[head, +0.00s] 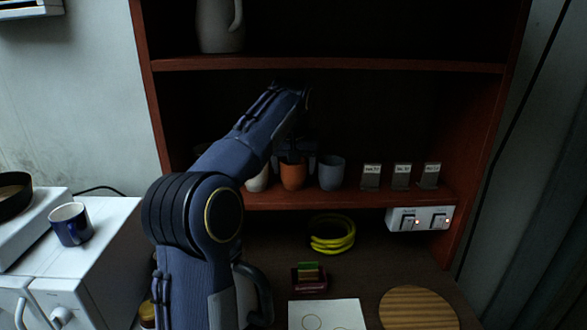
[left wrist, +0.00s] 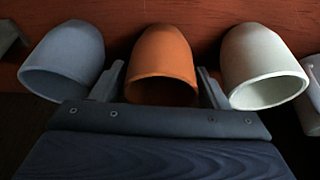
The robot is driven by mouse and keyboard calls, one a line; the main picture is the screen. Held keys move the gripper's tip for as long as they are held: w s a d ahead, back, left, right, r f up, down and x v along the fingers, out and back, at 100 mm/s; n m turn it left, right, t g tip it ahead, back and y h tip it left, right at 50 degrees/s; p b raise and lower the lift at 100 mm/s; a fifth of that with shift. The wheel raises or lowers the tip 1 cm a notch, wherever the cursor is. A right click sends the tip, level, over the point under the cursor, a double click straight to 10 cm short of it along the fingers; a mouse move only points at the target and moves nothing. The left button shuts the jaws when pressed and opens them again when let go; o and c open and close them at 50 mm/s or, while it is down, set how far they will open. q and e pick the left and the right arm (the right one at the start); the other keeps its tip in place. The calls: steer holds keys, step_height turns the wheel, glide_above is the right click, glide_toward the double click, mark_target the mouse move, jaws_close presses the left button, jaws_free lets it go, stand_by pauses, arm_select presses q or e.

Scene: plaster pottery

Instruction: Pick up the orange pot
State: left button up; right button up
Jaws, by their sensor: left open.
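The orange pot (head: 293,177) stands on the middle shelf, between a pale pot (head: 258,180) and a grey-blue pot (head: 331,174). My left gripper (head: 295,158) is at the orange pot, and my arm and hand hide part of it in the head view. In the left wrist view, the picture is inverted and the orange pot (left wrist: 162,60) lies between the two fingers of my left gripper (left wrist: 160,82). The fingers are apart, one on each side of the pot; I cannot tell whether they touch it. My right gripper is not in view.
Three small label stands (head: 401,176) are to the right on the same shelf. A grey jug (head: 220,27) stands on the shelf above. Neighbouring pots are close on both sides. Below are a yellow coil (head: 333,236), a switch box (head: 420,218) and a round wooden board (head: 418,308).

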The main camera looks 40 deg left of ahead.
arm_select(q)
steer(key=shift+w+a+f, duration=0.1)
steer(key=shift+f, duration=0.4)
steer(key=c, duration=0.7)
steer(key=shift+c, duration=0.3)
steer(key=shift+r, duration=0.1)
